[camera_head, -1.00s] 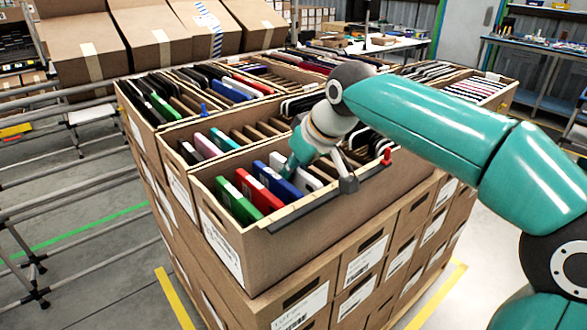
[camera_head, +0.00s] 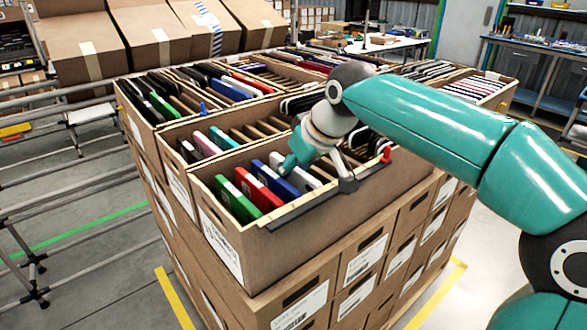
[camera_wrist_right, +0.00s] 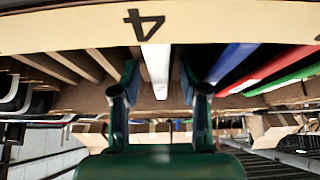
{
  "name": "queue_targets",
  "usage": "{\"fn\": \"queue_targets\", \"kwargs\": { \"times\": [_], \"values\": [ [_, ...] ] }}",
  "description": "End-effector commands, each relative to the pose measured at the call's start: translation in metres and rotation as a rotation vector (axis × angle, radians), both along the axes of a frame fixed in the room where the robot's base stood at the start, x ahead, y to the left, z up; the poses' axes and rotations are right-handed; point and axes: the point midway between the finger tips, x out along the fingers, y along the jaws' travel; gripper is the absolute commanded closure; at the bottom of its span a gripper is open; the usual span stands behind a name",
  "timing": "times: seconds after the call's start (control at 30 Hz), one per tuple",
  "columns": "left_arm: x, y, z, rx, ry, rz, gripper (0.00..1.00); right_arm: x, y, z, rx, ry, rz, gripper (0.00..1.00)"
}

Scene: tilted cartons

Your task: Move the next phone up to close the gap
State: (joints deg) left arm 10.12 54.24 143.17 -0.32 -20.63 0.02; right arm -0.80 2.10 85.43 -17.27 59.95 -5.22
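The front carton (camera_head: 310,230) holds a row of upright phones: green (camera_head: 237,202), red (camera_head: 258,191), blue (camera_head: 278,180) and white (camera_head: 304,178). My right gripper (camera_head: 290,166) reaches down into this carton at the white phone. In the right wrist view my right gripper (camera_wrist_right: 160,90) is open, with one finger on each side of the white phone (camera_wrist_right: 156,68). A narrow space shows between the phone and each finger. The blue phone (camera_wrist_right: 232,62) is just right of the right finger. Left of the gripper are bare dividers (camera_wrist_right: 82,64). My left gripper is not in view.
A dark bar (camera_head: 318,202) runs along the front carton's near rim, with a small red piece (camera_head: 387,156) at its right end. More cartons of phones and dividers stand close behind. A metal rail frame (camera_head: 65,185) is at the left.

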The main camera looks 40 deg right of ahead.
Motion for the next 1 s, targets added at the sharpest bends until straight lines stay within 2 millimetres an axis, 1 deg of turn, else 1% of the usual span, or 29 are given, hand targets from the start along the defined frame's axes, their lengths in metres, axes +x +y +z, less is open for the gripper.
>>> {"fn": "queue_targets", "kwargs": {
  "times": [0.17, 0.33, 0.47, 0.6, 0.8, 0.9, 1.0],
  "values": [
    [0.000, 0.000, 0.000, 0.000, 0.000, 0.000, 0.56, 0.000, 0.000, 0.000, 0.000, 0.002, 0.001, 0.56],
    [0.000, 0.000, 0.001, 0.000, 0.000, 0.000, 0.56, -0.007, 0.000, 0.011, 0.000, -0.001, 0.001, 0.56],
    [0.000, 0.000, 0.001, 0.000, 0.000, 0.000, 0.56, -0.018, -0.001, 0.030, 0.000, -0.005, 0.001, 0.56],
    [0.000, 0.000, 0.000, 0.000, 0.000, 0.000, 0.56, -0.033, -0.002, 0.054, 0.000, -0.005, 0.001, 0.56],
    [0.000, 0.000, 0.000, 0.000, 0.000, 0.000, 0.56, -0.053, -0.003, 0.084, 0.000, -0.003, 0.002, 0.56],
    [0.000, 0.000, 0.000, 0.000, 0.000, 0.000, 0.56, -0.059, -0.004, 0.093, 0.000, -0.002, 0.001, 0.56],
    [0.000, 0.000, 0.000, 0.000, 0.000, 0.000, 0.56, -0.063, -0.004, 0.098, 0.000, 0.000, 0.001, 0.56]
  ]
}}
